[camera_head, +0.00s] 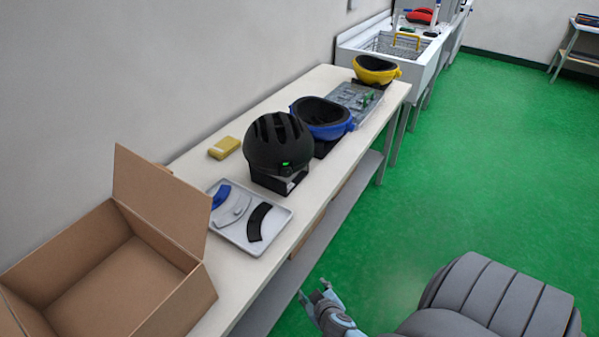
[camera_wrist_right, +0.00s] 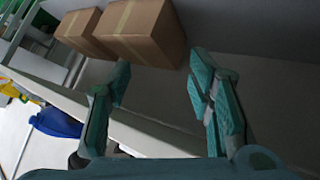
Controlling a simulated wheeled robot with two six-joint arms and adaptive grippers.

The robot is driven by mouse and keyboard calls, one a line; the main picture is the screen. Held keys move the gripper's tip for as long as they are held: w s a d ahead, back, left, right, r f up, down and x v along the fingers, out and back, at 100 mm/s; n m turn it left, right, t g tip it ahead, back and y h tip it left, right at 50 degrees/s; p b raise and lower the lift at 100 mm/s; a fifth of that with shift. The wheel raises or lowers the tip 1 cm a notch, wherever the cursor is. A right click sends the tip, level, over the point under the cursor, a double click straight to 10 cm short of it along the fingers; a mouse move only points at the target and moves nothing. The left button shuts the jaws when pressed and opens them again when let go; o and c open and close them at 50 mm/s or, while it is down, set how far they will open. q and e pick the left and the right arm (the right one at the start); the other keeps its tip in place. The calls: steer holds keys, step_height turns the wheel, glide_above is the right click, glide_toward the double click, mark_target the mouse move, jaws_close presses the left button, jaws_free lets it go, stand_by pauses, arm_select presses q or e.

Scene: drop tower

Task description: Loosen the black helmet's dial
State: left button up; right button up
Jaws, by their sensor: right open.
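The black helmet (camera_head: 276,142) sits upright on a black stand (camera_head: 280,184) on the long table. A small green-marked part, which looks like its dial (camera_head: 285,164), shows low on the side facing me. My right gripper (camera_head: 314,292) is open and empty, beside the table's front edge and well below and apart from the helmet. In the right wrist view the open fingers (camera_wrist_right: 160,95) have nothing between them. The black helmet cannot be made out there. My left gripper is not in view.
A tray (camera_head: 282,222) with curved pads lies in front of the helmet. A blue helmet (camera_head: 322,116) stands close behind it, and a yellow one (camera_head: 377,68) farther back. An open cardboard box (camera_head: 190,290) is at the left. Cartons (camera_wrist_right: 145,32) show under the table. The green floor is clear.

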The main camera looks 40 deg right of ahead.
steer(key=w+d+r+m+t+h+b, duration=0.1)
steer(key=w+d+r+t+h, duration=0.15)
steer(key=w+r, duration=0.5)
steer(key=m+t+h, duration=0.2)
steer(key=t, duration=0.3)
glide_toward(287, 175)
steer(key=v, duration=0.5)
steer(key=shift+y, duration=0.25)
steer(key=x, duration=1.4)
steer(key=shift+d+r, duration=0.25)
steer(key=shift+r, duration=0.05)
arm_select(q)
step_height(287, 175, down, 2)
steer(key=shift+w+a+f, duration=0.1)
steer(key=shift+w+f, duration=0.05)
arm_select(e)
jaws_close()
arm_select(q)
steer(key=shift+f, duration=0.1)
arm_select(e)
steer(key=shift+f+n, duration=0.1)
steer(key=shift+n, duration=0.3)
